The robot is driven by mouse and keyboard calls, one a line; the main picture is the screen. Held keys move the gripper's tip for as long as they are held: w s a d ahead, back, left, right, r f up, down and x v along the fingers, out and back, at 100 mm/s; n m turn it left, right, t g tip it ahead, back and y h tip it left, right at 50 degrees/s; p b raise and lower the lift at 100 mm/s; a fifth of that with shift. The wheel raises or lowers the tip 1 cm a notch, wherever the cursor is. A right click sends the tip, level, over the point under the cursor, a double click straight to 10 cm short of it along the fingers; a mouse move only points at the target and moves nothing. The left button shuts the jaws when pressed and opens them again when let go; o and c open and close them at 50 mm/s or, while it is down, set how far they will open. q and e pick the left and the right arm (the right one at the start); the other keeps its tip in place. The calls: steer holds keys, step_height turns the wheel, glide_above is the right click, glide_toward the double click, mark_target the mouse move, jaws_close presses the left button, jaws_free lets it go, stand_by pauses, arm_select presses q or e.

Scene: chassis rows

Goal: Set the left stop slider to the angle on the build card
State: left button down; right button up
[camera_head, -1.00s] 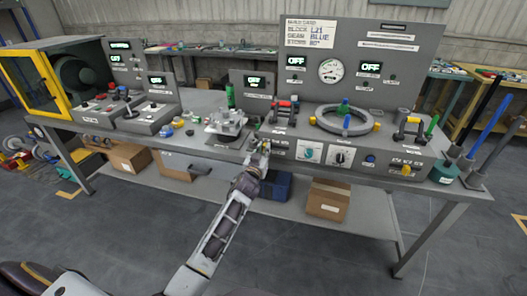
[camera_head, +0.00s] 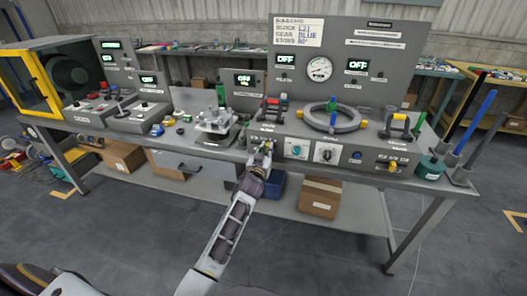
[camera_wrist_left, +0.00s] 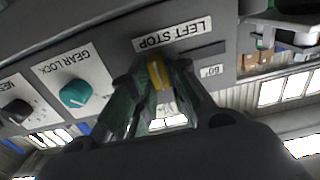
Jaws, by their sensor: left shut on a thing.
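The left stop slider (camera_wrist_left: 158,75) is a yellow tab in the left wrist view, under the white LEFT STOP label (camera_wrist_left: 172,36). My left gripper (camera_wrist_left: 153,80) is shut on the tab, with a green-tinted finger on each side. In the head view my left gripper (camera_head: 263,152) is at the bench's front panel and hides the slider. A small printed angle label (camera_wrist_left: 212,72) sits beside the tab; it seems to read 60°. The build card (camera_head: 298,33) lists block L21, gear BLUE and a stops angle too blurred to read surely. My right gripper is not in view.
The teal gear lock knob (camera_wrist_left: 74,93) is beside the slider, with a black knob (camera_wrist_left: 17,110) past it. A grey ring (camera_head: 332,118) and a metal fixture (camera_head: 214,124) stand on the bench above. Boxes (camera_head: 320,197) sit on the lower shelf.

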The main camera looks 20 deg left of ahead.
arm_select(q)
steer(key=shift+d, duration=1.05)
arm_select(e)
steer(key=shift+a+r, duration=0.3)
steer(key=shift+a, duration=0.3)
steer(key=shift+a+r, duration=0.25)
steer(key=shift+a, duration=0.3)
arm_select(q)
steer(key=c, duration=1.4)
jaws_free()
steer(key=shift+w+d, duration=0.1)
steer(key=shift+o, duration=0.2)
steer(key=s, duration=0.7)
steer(key=shift+s+d, duration=0.25)
steer(key=shift+d, duration=0.1)
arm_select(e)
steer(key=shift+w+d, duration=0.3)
